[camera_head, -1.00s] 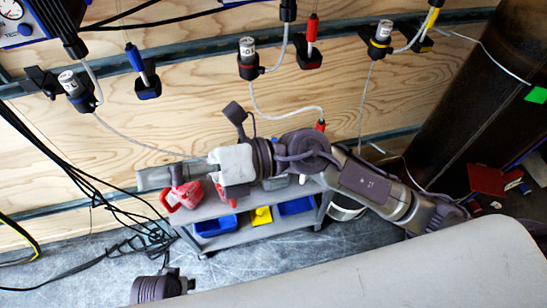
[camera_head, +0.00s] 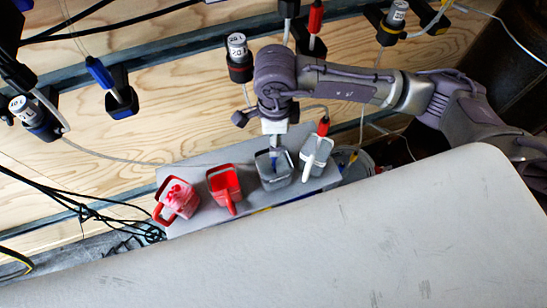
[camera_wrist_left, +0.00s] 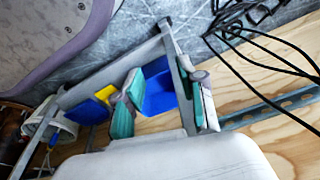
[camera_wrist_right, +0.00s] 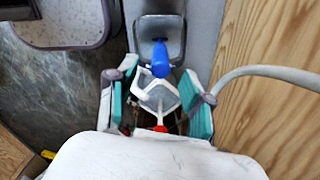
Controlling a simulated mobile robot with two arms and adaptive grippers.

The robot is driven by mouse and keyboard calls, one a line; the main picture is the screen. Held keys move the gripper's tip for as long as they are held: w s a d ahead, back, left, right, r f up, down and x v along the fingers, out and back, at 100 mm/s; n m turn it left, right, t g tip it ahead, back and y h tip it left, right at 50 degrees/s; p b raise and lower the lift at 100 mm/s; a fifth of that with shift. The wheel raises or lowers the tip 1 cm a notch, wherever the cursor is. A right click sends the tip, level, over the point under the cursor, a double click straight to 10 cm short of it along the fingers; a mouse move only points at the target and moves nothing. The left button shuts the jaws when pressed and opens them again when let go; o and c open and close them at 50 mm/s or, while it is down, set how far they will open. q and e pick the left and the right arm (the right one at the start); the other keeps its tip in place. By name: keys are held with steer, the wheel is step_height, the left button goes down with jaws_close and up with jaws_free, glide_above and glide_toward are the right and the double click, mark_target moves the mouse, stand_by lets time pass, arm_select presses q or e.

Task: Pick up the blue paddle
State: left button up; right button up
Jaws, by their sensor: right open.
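A blue paddle handle (camera_wrist_right: 160,58) sticks up from a grey cup (camera_wrist_right: 180,35) at the top of the right wrist view. In the head view that cup (camera_head: 262,178) stands on the cart's top, with the blue handle (camera_head: 275,160) partly hidden under my right gripper. My right gripper (camera_wrist_right: 160,100) is open, its teal pads apart. Between and beyond them shows a pale cup with a white handle (camera_wrist_right: 150,95); I cannot tell whether they touch it. My left gripper (camera_wrist_left: 160,103) is open and empty, with the cart behind it; it is outside the head view.
Two red cups, one outer (camera_head: 178,198) and one inner (camera_head: 225,186), stand left of the grey cup. A white-handled cup (camera_head: 316,155) stands to its right. A pale tabletop (camera_head: 330,240) fills the foreground. Tools hang on the plywood wall (camera_head: 185,110), and black cables (camera_head: 95,215) lie at left.

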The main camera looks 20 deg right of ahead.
glide_above(274, 161)
steer(key=f, duration=0.4)
steer(key=shift+w+f, duration=0.2)
steer(key=shift+w, duration=0.05)
jaws_close()
steer(key=shift+d, duration=0.1)
